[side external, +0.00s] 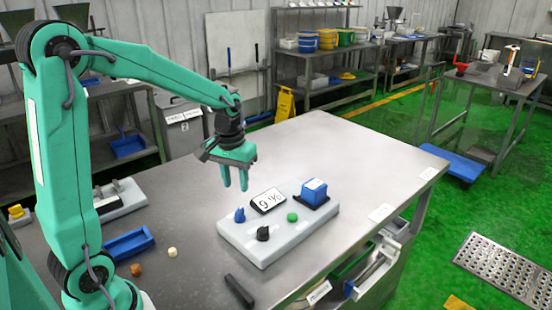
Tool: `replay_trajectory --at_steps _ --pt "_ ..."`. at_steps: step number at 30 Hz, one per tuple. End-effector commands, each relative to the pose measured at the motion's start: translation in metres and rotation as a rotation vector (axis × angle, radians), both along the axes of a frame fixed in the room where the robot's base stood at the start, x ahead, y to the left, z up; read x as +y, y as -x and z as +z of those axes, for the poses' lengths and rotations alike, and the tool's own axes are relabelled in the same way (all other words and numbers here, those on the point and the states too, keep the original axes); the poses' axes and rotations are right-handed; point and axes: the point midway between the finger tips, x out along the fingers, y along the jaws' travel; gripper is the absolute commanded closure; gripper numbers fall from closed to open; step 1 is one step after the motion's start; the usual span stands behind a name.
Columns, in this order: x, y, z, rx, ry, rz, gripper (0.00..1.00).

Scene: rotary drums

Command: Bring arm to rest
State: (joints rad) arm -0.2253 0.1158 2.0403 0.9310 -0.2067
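My gripper (235,183) hangs from the green arm above the metal table (345,160), with its two green fingers pointing down. A gap shows between the fingers, so it is open, and nothing is between them. It is above and behind the left part of a light grey panel (278,232). The panel carries a blue knob (240,215), a black knob (263,233), a green button (292,217), a tilted display reading about "9 %" (268,200) and a blue box-shaped part (314,193). The fingers look apart from all of these.
Another grey panel (122,200) is at left. The table's right side is mostly clear.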

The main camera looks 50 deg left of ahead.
Motion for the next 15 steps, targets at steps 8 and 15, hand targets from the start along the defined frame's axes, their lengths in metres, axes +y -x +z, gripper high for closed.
replay_trajectory --at_steps 8,15 --pt "-0.026 0.030 0.040 -0.105 -0.027 -0.102 0.65" --pt "-0.047 0.062 0.065 -0.195 -0.048 -0.194 0.65"
